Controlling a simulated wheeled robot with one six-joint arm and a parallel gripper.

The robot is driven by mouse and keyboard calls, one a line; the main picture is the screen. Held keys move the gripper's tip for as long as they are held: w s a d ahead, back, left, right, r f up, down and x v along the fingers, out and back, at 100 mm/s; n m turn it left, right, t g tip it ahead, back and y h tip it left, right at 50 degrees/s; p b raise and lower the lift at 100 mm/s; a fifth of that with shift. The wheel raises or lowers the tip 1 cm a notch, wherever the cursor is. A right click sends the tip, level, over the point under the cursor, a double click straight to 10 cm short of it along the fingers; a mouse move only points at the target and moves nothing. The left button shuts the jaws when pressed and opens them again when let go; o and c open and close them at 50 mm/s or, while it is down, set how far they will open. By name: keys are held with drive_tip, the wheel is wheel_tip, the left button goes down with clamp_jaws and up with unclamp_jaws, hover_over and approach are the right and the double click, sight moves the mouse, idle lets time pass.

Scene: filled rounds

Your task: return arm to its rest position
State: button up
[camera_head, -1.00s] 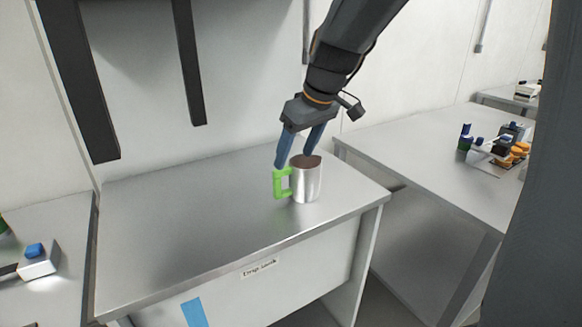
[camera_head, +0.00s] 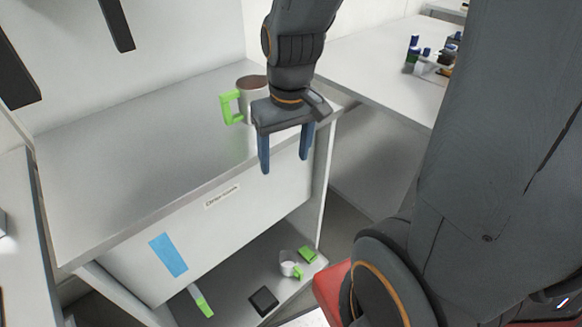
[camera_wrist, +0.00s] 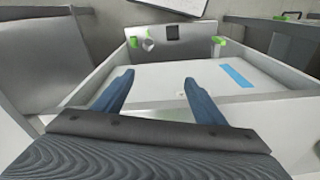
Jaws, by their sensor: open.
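My gripper (camera_head: 285,158) is open and empty, its two blue fingers pointing down in front of the table's front edge in the head view. In the wrist view my gripper (camera_wrist: 158,92) also shows spread fingers with nothing between them. A metal mug (camera_head: 256,100) with a green handle and brown contents stands upright on the grey table (camera_head: 130,150), behind my gripper and partly hidden by it. The two look apart, though the overlap hides part of the gap. My upper arm fills the right side of the head view.
A low shelf (camera_head: 235,295) under the table holds a small white cup (camera_head: 289,263) with a green handle, a green block (camera_head: 307,254), a dark square item (camera_head: 264,301) and a green-tipped item (camera_head: 202,302). Another table (camera_head: 375,60) with several small items stands at the right.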

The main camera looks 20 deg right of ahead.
drive_tip(key=s+f, duration=0.1)
drive_tip(key=s+f+m, duration=0.1)
drive_tip(key=s, duration=0.1)
drive_tip(key=shift+s+d+f, duration=0.1)
drive_tip(key=shift+d+f, duration=0.05)
drive_tip(key=shift+d, duration=0.05)
idle(1.0)
